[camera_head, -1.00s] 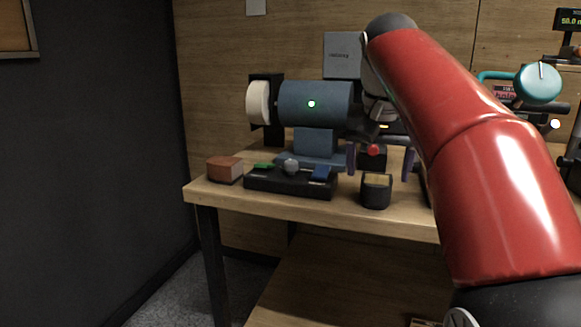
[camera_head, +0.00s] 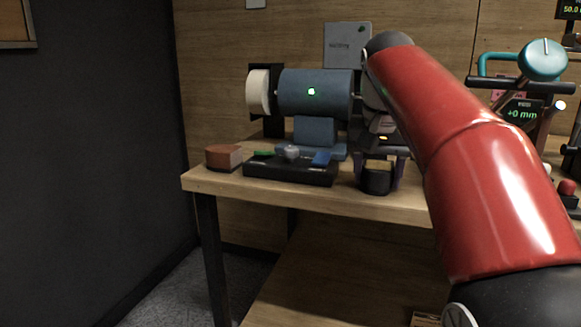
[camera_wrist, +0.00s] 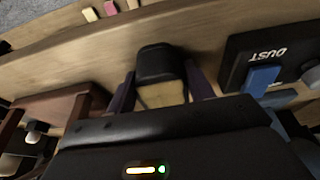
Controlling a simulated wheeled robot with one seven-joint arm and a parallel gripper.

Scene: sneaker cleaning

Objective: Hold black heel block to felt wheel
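The black heel block (camera_head: 377,179), with a tan face, stands on the workbench near its front edge. My gripper (camera_head: 380,175) is low over the bench, with its purple fingers close against both sides of the block. In the wrist view the block (camera_wrist: 160,65) sits between the two fingertips (camera_wrist: 160,82), with no clear gap at either side, so the gripper looks shut on it. The white felt wheel (camera_head: 257,92) is on the left end of the blue grinder motor (camera_head: 315,92), which shows a green light. The wheel is apart from the block.
A black control box (camera_head: 290,172) with a blue switch stands just left of the block; its DUST label (camera_wrist: 268,55) shows in the wrist view. A reddish-brown block (camera_head: 223,158) lies farther left. A teal gauge device (camera_head: 542,60) stands at right. The bench front (camera_head: 300,198) is clear.

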